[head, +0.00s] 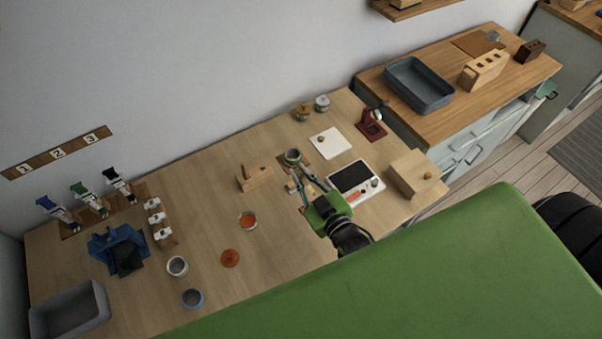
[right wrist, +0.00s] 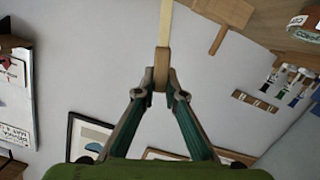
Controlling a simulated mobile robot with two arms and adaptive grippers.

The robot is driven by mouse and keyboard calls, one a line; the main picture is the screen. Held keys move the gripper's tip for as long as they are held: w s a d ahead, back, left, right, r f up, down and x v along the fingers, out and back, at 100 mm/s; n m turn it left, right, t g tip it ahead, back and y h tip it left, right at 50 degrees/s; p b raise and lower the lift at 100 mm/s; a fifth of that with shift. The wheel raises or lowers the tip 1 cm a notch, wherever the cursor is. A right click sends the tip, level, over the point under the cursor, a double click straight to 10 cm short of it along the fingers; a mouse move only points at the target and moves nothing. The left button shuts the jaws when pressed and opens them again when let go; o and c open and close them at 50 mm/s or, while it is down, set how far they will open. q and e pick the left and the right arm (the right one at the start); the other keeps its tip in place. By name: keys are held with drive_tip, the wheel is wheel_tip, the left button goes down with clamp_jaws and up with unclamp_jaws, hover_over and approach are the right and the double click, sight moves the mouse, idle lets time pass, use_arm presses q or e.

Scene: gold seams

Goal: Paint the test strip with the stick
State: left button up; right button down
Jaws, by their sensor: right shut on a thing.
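My right gripper (head: 301,181) is over the wooden table (head: 205,225), beside a dark cup (head: 293,155). In the right wrist view, the right gripper (right wrist: 161,84) is shut on the brown grip of the stick (right wrist: 161,66). The stick's pale shaft runs away from the fingers to the top edge, and its far end is out of that view. I cannot tell whether the stick touches anything. I cannot identify the test strip for sure; a white square tile (head: 328,143) lies behind the dark cup. My left gripper is out of view.
A cup with orange-red contents (head: 247,220), a red disc (head: 230,258), a white cup (head: 177,266) and a blue cup (head: 192,298) stand left. A black-topped white device (head: 373,196) and a wooden box (head: 411,175) are right. A wooden stand (head: 254,178) is left of the gripper.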

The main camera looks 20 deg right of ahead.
drive_tip(key=shift+r, duration=0.15)
wheel_tip(320, 180, up, 2)
drive_tip(key=shift+p, duration=0.95)
drive_tip(key=shift+r, duration=0.45)
